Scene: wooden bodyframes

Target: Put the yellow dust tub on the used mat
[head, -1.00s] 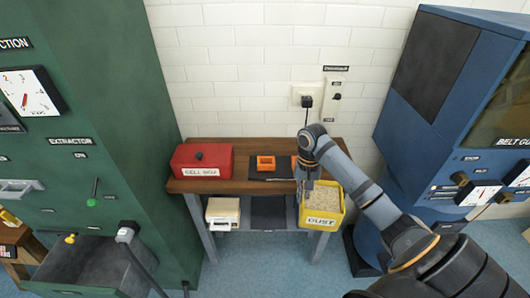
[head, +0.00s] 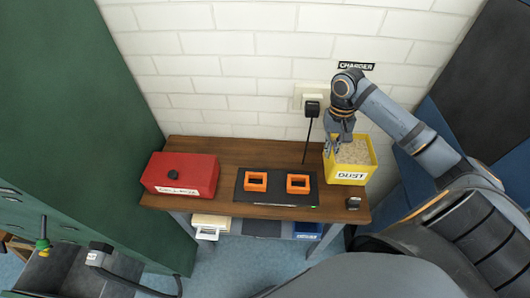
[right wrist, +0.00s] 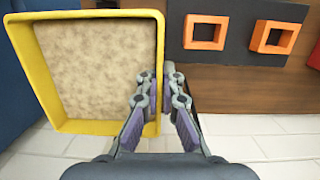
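The yellow dust tub (head: 351,175), labelled DUST and full of pale dust, is at the bench's right end in the head view. My right gripper (head: 338,148) is shut on its wall. In the right wrist view, the fingers (right wrist: 161,90) pinch the rim of the tub (right wrist: 95,126), one inside and one outside. I cannot tell whether the tub touches the bench top. No mat with a legible "used" label shows; a dark mat (head: 276,184) lies on the bench, and a dark patch (head: 262,228) shows on the shelf below.
Two orange square frames (head: 256,181) (head: 298,184) sit on the bench mat. A red box (head: 181,174) stands on the wooden bench (head: 225,149) at left. Green and blue machines flank the bench.

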